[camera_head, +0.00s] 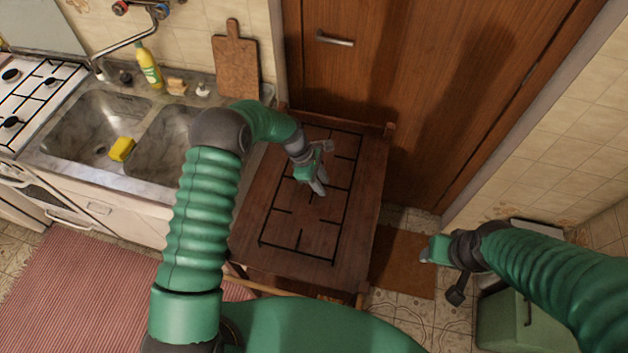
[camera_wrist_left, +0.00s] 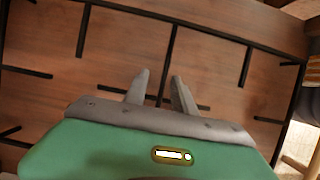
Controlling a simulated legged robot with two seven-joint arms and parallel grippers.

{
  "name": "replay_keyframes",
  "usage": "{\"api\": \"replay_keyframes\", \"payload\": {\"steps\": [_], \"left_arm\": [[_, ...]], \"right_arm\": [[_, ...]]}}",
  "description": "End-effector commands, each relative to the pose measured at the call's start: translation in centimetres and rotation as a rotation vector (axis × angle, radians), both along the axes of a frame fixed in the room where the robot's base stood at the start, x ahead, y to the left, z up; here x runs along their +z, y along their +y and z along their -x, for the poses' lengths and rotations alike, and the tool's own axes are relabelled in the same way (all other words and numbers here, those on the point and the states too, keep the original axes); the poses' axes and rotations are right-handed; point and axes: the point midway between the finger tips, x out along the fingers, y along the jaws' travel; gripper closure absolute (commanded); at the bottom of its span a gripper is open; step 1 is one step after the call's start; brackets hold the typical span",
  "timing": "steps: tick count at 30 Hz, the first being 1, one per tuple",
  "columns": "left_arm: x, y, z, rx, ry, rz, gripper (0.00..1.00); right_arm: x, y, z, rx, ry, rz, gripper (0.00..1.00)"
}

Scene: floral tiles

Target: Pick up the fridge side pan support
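The pan support (camera_head: 347,213) is a thin black wire grate with short inward prongs. It lies flat on a small brown wooden table (camera_head: 376,170). In the left wrist view its black bars (camera_wrist_left: 168,52) cross the wood. My left gripper (camera_head: 321,189) is over the middle of the grate, pointing down. In the left wrist view the two grey fingers of the left gripper (camera_wrist_left: 160,84) are apart, with a bar seen between and beyond them. Whether they touch it cannot be told. My right gripper (camera_head: 430,250) is at the right, away from the table; its fingers are unclear.
A sink counter (camera_head: 140,183) with a stove (camera_head: 35,90) stands to the left. A wooden door (camera_head: 420,90) is close behind the table. A green bin (camera_head: 505,325) stands at the lower right, below my right arm. A red striped rug (camera_head: 80,300) covers floor at left.

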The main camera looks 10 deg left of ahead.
Motion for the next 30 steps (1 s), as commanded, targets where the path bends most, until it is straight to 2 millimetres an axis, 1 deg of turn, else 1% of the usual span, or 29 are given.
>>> {"api": "replay_keyframes", "payload": {"steps": [1, 4, 5, 6, 10, 11, 30], "left_arm": [[-0.76, 0.13, 0.43, -0.002, 0.009, -0.005, 0.68], [-0.87, 0.07, 0.50, -0.002, 0.012, -0.005, 0.68], [-0.89, 0.04, 0.53, -0.002, 0.013, -0.005, 0.76], [-0.92, 0.01, 0.57, -0.003, 0.015, -0.004, 0.81], [-0.92, 0.00, 0.58, -0.004, 0.015, -0.002, 0.98], [-0.90, 0.01, 0.57, -0.004, 0.015, -0.002, 1.00], [-0.41, 0.11, 0.40, -0.001, 0.006, -0.003, 1.00]], "right_arm": [[-0.16, -0.01, 0.00, 0.000, 0.000, 0.000, 0.49], [-0.22, -0.02, 0.02, 0.000, 0.000, 0.000, 0.49], [-0.23, -0.02, 0.02, -0.001, 0.000, 0.000, 0.49], [-0.24, -0.02, 0.02, -0.001, 0.000, 0.000, 0.49], [-0.25, -0.02, 0.01, -0.001, 0.000, 0.000, 0.49], [-0.25, -0.02, 0.01, -0.001, 0.000, 0.000, 0.49], [-0.15, -0.02, 0.01, 0.000, 0.000, 0.000, 0.49]]}}
